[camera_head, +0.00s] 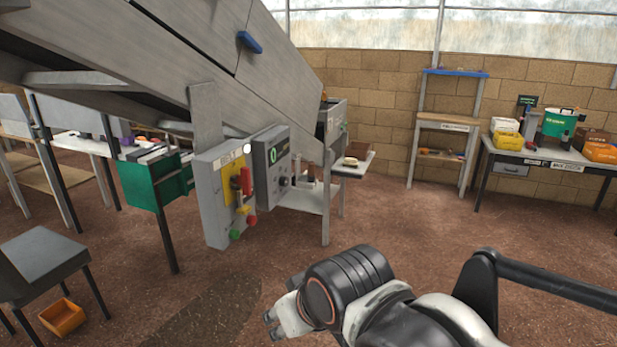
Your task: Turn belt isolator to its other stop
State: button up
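A grey control box (213,205) hangs under the sloping conveyor, left of centre. A yellow plate (233,190) on its front carries a red handle (246,181), which looks like the belt isolator and stands roughly upright. Green (235,234) and red (252,221) buttons sit at the bottom of the box. My gripper (271,325) is low in the picture, below and apart from the box, touching nothing visible. Its fingers point left and are partly hidden by my wrist, so I cannot tell how wide they are.
A dark panel with a green display (272,155) adjoins the box on the right. The conveyor (150,50) slopes overhead. A green bin (152,185) and a grey table (45,258) stand left. The floor before the box is clear.

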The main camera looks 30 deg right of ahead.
aim_at(242, 181)
jog(key=z, duration=0.25)
jog(key=l+u, duration=0.2)
jog(key=u, duration=0.25)
jog(key=l+u, duration=0.25)
jog(key=u, duration=0.15)
jog(key=k+l+u, duration=0.1)
jog(key=u, duration=0.35)
jog(key=l, duration=0.1)
